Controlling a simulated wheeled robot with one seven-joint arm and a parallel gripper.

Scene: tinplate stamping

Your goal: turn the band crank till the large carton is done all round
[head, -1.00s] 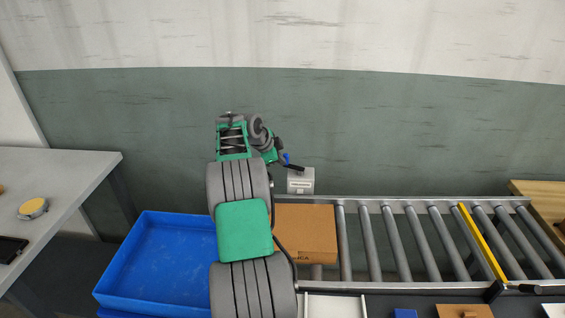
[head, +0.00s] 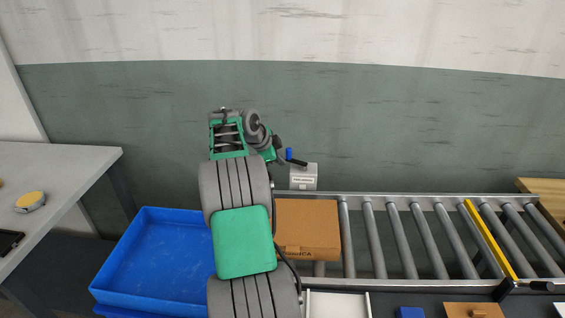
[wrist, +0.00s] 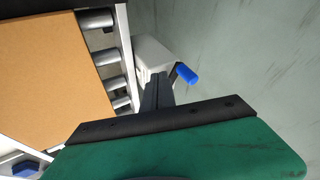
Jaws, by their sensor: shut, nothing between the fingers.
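The large carton (head: 308,222), brown with dark printing on its near side, sits at the left end of the roller conveyor; my arm overlaps its left side. It fills the left of the wrist view (wrist: 48,75). A pale box with a label (head: 303,178) stands behind the carton. The blue crank handle (head: 289,153) shows just above it, and also in the wrist view (wrist: 186,74). My gripper (wrist: 158,80) is shut and empty, its fingers beside the pale box and left of the blue handle. Whether they touch the handle I cannot tell. The crank's arm is hidden.
A blue bin (head: 150,290) lies left of the conveyor. A grey table (head: 60,180) stands at far left. The conveyor rollers (head: 397,240) right of the carton are clear up to a yellow bar (head: 490,240). A wall is close behind.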

